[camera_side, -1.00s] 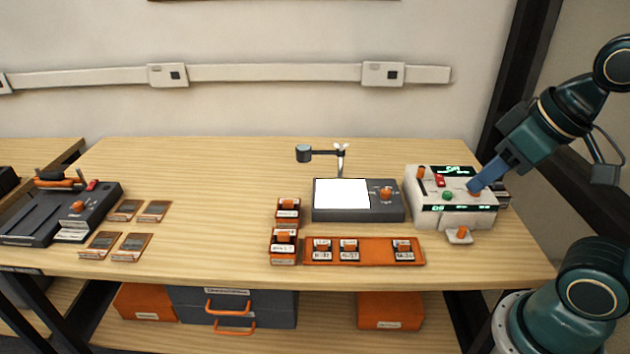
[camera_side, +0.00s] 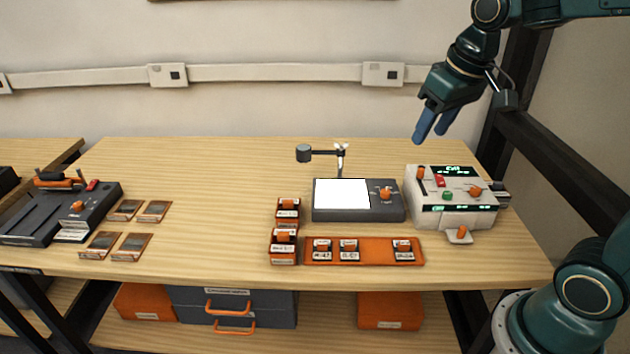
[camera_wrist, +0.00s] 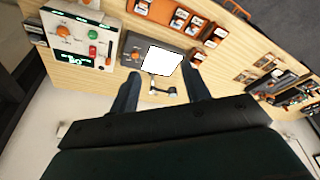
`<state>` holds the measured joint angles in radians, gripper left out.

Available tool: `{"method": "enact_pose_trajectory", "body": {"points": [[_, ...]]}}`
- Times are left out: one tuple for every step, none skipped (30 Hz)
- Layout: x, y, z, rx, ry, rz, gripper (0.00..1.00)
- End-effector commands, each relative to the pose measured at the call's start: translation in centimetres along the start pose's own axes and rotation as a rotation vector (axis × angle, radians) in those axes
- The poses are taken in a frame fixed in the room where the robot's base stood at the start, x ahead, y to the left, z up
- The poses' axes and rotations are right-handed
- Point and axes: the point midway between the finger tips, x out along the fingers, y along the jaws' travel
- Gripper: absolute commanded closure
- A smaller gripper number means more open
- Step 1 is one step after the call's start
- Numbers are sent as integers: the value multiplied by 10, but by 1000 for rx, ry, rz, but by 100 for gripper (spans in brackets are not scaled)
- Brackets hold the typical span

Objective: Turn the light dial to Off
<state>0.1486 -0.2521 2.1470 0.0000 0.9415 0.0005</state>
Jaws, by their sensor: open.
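The light dial (camera_side: 385,193) is an orange knob on the right part of the dark light box; it also shows in the wrist view (camera_wrist: 136,55). The light box (camera_side: 362,214) has a bright white lit panel (camera_side: 342,194), seen in the wrist view (camera_wrist: 160,60) too. The print around the dial is too small to read. My gripper (camera_side: 433,136) is open and empty, with blue fingers. It hangs in the air above the back of the table, up and to the right of the light box.
A white console (camera_side: 455,218) with orange knobs and green displays stands right of the light box. A small lamp arm (camera_side: 325,153) rises behind the box. An orange tray (camera_side: 375,258) with slide holders lies in front.

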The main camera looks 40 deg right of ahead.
Motion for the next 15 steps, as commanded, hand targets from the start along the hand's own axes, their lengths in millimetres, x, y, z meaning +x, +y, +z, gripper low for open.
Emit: {"method": "enact_pose_trajectory", "body": {"points": [[7, 4, -10, 13, -19, 4, 53], [10, 7, -16, 20, -27, 6, 53], [15, 10, -22, 29, -39, 8, 53], [18, 12, -28, 35, -48, 10, 53], [22, 15, -33, 42, -57, 12, 53], [28, 19, -40, 52, -69, 14, 53], [32, 21, -45, 58, -77, 16, 53], [36, 24, -50, 65, -85, 17, 53], [42, 28, -57, 74, -96, 19, 53], [47, 31, -61, 81, -106, 21, 53], [52, 34, -66, 88, -114, 22, 53], [59, 38, -72, 96, -125, 24, 53], [64, 42, -76, 103, -134, 25, 53], [70, 46, -80, 111, -143, 26, 53], [77, 50, -85, 119, -155, 28, 53]]}}
